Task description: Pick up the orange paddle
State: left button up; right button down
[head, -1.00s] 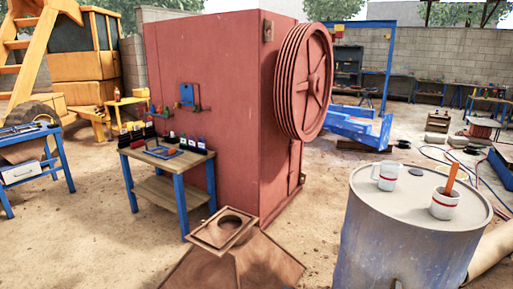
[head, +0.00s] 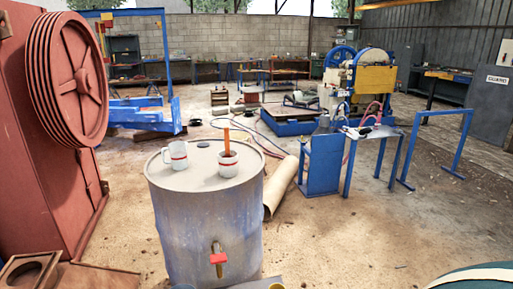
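The orange paddle (head: 226,139) stands nearly upright in a white mug with a red band (head: 228,167). Its lower end is hidden inside the mug. The mug sits on top of a blue-grey drum (head: 205,225), right of the middle of its lid. A second white mug with a red band (head: 176,157) stands to its left, apart from it. Neither of my grippers can be made out in the head view.
The drum has a tap with a red handle (head: 217,258) on its front. A red machine with a grooved wheel (head: 75,80) stands at the left. A tan roll (head: 281,186) lies behind the drum. Blue stands (head: 322,165) are at the right. Sandy ground at the right front is mostly open.

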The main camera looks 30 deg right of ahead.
aim_at(226, 129)
jog(key=z, duration=0.85)
